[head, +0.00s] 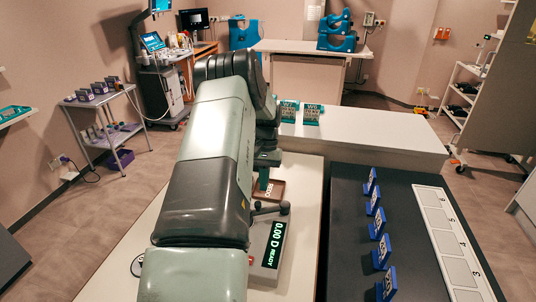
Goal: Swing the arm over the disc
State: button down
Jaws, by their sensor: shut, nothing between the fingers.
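A grey meter (268,258) stands on the pale table, its green display reading "0.00 D READY". At its back a dark swing arm (270,210) reaches left from a round knob-like end (284,208). My own arm covers the meter's left side, and I cannot make out a disc there. My gripper (263,180) points down past the end of my arm, behind the swing arm in the picture and close to a brown tray (277,188). Its fingers are small and partly hidden; it is shut and empty. I see no contact with the swing arm.
On the dark bench (345,250) to the right, several blue holders (379,222) stand in a row beside a white numbered strip (446,240). Two green-based racks (312,113) stand on the white counter (375,142) behind. A small round object (138,265) lies at the table's left edge.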

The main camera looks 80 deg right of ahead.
jog(key=v, duration=1)
jog(key=shift+s, duration=0.3)
jog(key=shift+w+d+r, duration=0.1)
jog(key=w+a+r+n+h, duration=0.1)
jog(key=w+a+r+n, duration=0.1)
jog(key=w+a+r, duration=0.7)
jog(key=w+a+r+n+h, duration=0.25)
jog(key=w+a+r, duration=0.35)
jog(key=w, duration=0.5)
jog(key=w+a+r+n, duration=0.3)
jog(key=w+a+r, duration=0.25)
jog(key=a, duration=0.35)
jog(key=s+a+r+n+t+h, duration=0.1)
jog(key=a+r+n, duration=0.2)
jog(key=a, duration=0.8)
jog(key=s+a+r+n+t, duration=0.1)
jog(key=a+r+n+t, duration=0.1)
jog(key=a, duration=0.9)
jog(key=s+a+f+n+t, duration=0.1)
jog(key=s+a+n, duration=0.4)
jog(key=s+a, duration=0.5)
jog(key=shift+a+f+t, duration=0.35)
jog(key=shift+a+t, duration=0.5)
jog(key=shift+t, duration=0.05)
